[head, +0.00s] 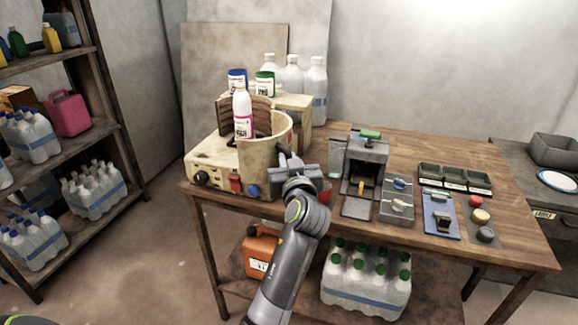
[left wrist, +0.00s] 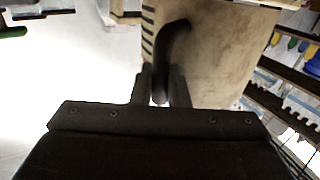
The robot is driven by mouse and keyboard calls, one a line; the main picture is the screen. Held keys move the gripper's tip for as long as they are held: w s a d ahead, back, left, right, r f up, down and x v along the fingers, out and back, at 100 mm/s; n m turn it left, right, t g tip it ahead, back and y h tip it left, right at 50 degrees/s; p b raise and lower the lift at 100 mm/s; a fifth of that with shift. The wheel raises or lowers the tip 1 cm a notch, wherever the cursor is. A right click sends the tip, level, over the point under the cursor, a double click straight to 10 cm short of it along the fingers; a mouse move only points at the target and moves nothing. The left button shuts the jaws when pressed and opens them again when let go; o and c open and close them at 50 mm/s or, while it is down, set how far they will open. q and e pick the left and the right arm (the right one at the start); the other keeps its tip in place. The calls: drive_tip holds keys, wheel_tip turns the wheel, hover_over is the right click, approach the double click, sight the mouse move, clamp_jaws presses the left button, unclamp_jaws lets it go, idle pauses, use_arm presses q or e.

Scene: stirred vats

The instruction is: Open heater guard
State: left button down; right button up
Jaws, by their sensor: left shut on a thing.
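The heater guard (head: 266,157) is a cream curved wall standing on the cream heater base (head: 212,163) at the left of the table. A dark bent handle (left wrist: 178,38) sticks out from the guard's cream face (left wrist: 220,50) in the left wrist view. My left gripper (head: 288,160) is at the guard's right side, its two fingers (left wrist: 160,88) shut on the handle's end. A white bottle with a red label (head: 242,112) stands within the guard's curve; its foot is hidden. My right gripper is not in view.
A small grey box station (head: 365,160) stands close to the right of my gripper, with a grey switch block (head: 397,205) and a blue board (head: 440,215) further right. White bottles (head: 317,90) stand behind the guard. The back right of the tabletop is clear.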

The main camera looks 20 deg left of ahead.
use_arm(q)
drive_tip(key=shift+w+d, duration=0.3)
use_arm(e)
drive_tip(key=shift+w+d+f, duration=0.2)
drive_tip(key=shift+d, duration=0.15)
use_arm(q)
drive_tip(key=c, duration=1.5)
unclamp_jaws()
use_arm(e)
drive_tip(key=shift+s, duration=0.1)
